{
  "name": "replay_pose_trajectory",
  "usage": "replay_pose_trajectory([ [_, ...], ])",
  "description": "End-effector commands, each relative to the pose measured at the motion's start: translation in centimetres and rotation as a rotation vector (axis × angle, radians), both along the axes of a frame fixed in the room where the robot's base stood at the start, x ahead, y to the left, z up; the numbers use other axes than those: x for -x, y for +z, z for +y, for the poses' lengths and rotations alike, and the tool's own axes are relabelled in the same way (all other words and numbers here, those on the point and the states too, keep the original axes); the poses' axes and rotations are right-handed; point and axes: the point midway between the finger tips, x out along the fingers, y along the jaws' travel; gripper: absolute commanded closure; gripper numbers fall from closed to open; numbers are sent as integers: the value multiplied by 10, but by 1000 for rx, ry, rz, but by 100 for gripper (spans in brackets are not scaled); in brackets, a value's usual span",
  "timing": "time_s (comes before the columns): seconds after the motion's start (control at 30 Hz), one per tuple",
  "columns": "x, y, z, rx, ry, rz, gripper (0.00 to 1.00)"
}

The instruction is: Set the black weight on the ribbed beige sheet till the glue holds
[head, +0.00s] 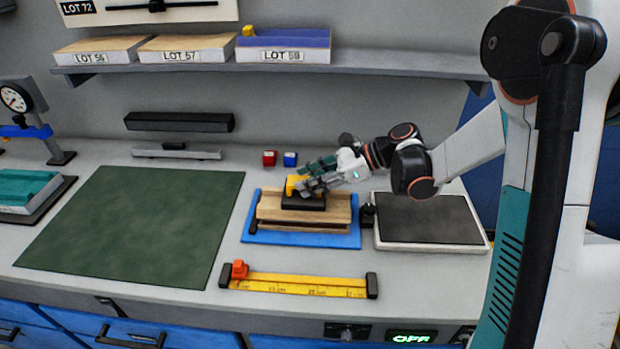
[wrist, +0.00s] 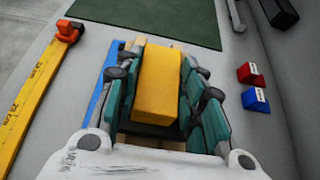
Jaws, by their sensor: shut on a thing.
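The black weight (head: 303,202) has a yellow grip (head: 294,184) on top. It sits over the beige sheet stack (head: 336,215) and appears to touch its top, though a small gap cannot be ruled out. The ribs are too small to make out. The stack lies on a blue base (head: 300,240). My gripper (head: 308,180) is shut on the weight's yellow grip. In the wrist view the grip (wrist: 157,85) stands between the teal fingers of my gripper (wrist: 155,95), with a bit of the black base showing below. The fingers hide most of the sheet there.
A dark-topped scale-like plate (head: 430,220) stands right of the blue base. A yellow ruler (head: 300,285) lies in front. A green mat (head: 135,225) is at left. A red block (head: 269,158) and a blue block (head: 290,159) stand behind. A shelf (head: 280,66) runs above.

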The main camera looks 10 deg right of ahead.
Motion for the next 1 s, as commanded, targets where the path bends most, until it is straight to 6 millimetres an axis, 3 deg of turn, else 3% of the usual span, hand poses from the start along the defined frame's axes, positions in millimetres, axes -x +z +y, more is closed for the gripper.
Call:
replay_pose_trajectory([
  [0.23, 0, -6, 0, -3, 0, -1, 100],
  [0.27, 0, -6, 0, 0, 0, 0, 59],
  [0.33, 0, -6, 0, 0, 0, 0, 44],
  [0.67, 0, -5, 0, 0, 0, 0, 44],
  [0.83, 0, 4, 0, 0, 0, 0, 44],
  [1.0, 5, 20, -28, 0, -4, 0, 44],
])
